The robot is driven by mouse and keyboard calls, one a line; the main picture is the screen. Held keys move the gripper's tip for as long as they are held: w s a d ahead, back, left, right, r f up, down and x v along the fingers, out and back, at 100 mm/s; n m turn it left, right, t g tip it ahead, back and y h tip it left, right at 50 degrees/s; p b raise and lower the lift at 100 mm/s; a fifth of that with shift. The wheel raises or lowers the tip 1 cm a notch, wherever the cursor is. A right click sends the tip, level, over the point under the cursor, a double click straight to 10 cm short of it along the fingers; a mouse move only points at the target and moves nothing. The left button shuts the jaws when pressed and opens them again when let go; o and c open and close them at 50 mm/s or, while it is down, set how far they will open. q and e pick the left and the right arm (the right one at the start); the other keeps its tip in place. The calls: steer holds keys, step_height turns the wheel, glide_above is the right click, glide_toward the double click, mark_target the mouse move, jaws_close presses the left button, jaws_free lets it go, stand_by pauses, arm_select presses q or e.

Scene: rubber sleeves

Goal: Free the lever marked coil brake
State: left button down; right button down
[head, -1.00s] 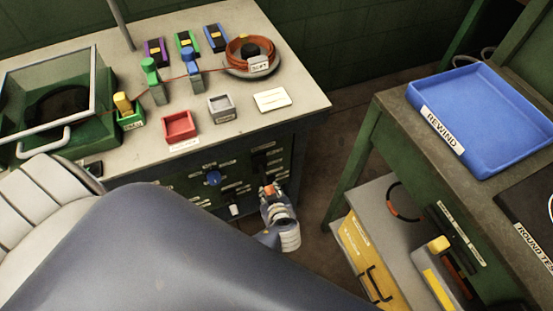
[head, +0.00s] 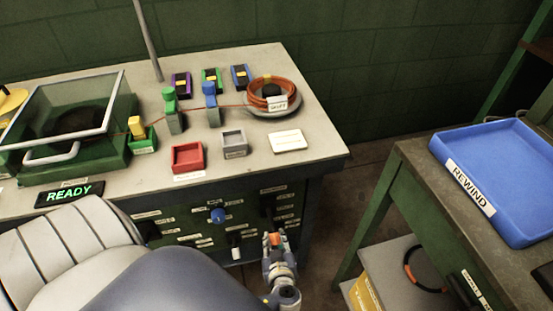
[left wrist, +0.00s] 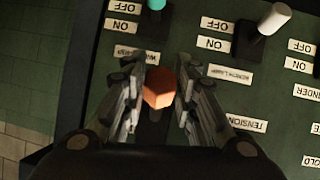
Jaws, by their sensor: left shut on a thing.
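My left gripper (head: 275,243) is at the lower right of the bench's front lever panel (head: 190,232). It is shut on a lever with an orange knob (left wrist: 159,88), its fingers on either side of the knob in the left wrist view (left wrist: 158,95). The labels around it appear upside down there, and I cannot make out "coil brake" on any of them. A teal knob (left wrist: 156,4) and a white-tipped lever (left wrist: 273,18) stand nearby on the panel. My right gripper is not in view.
On the bench top (head: 310,150) are a red tray (head: 187,157), a grey tray (head: 234,143) and an orange coil (head: 270,92). A lit READY sign (head: 69,194) is at the left. A blue REWIND tray (head: 500,178) lies on the right-hand table, across a gap.

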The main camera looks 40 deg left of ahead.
arm_select(q)
steer(key=c, duration=1.2)
jaws_free()
steer(key=shift+f, duration=0.15)
steer(key=shift+c, duration=0.2)
steer(key=v, duration=1.2)
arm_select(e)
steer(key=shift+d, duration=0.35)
arm_select(q)
steer(key=s+d+f+m+g+h+p, duration=0.15)
steer(key=s+f+m, duration=0.25)
steer(key=f, duration=0.6)
steer(key=s+f+m+g+h, duration=0.3)
steer(key=f+m, duration=0.1)
steer(key=f, duration=0.5)
steer(key=s+a+f+m+g+h, duration=0.1)
steer(key=s+a+f+m+h, duration=0.1)
steer(key=s+f, duration=0.5)
steer(key=s+a+f+m+g+h+p, duration=0.1)
steer(key=s+a+f+m+g+h, duration=0.1)
steer(key=s+f, duration=0.5)
steer(key=s+m, duration=0.1)
steer(key=s, duration=0.2)
steer(key=shift+a, duration=0.35)
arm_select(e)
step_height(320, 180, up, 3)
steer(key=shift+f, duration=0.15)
